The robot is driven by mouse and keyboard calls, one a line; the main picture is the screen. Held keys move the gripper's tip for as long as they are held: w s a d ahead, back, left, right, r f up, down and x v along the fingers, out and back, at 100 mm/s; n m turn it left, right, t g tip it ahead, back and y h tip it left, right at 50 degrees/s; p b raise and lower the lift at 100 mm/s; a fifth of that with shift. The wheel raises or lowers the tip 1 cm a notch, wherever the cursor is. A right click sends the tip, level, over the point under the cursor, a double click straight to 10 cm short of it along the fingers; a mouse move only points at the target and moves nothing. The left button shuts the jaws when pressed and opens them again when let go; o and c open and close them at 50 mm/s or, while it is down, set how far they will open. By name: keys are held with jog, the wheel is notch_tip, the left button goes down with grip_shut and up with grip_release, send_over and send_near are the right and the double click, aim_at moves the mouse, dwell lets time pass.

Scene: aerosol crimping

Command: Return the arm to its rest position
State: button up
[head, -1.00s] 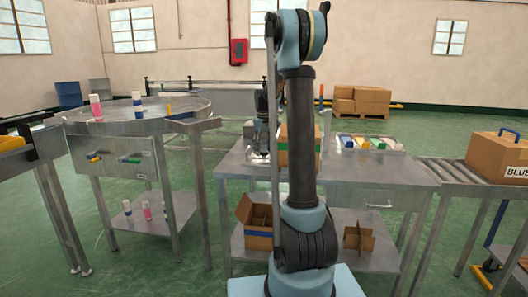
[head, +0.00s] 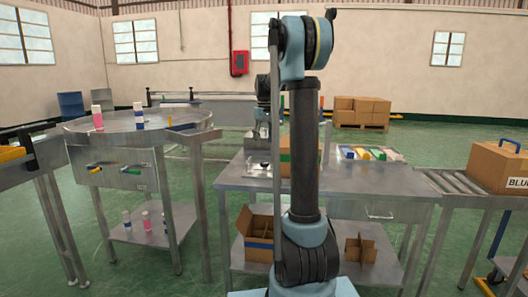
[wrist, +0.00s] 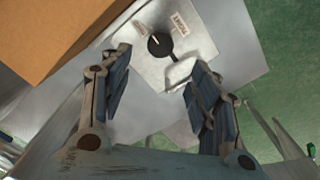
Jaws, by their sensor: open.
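My arm stands upright in the middle of the head view and hides part of the workbench (head: 240,180) behind it. In the wrist view my gripper (wrist: 158,76) is open, with its two dark fingers apart and nothing held between them. Beyond the fingers is a pale metal plate or fixture (wrist: 150,70) with a black knob (wrist: 160,45) and a printed label. A small whitish block (wrist: 180,72) shows near the right finger. In the head view the gripper is small and partly hidden behind my arm, above the bench's left part.
A cardboard box with a green band (head: 285,160) stands on the bench, close to the arm. Small coloured items (head: 370,153) lie to its right. A round metal table (head: 130,122) with spray cans stands left. A roller conveyor (head: 460,182) with a carton (head: 498,167) stands right.

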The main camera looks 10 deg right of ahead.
jog(key=shift+r, duration=0.85)
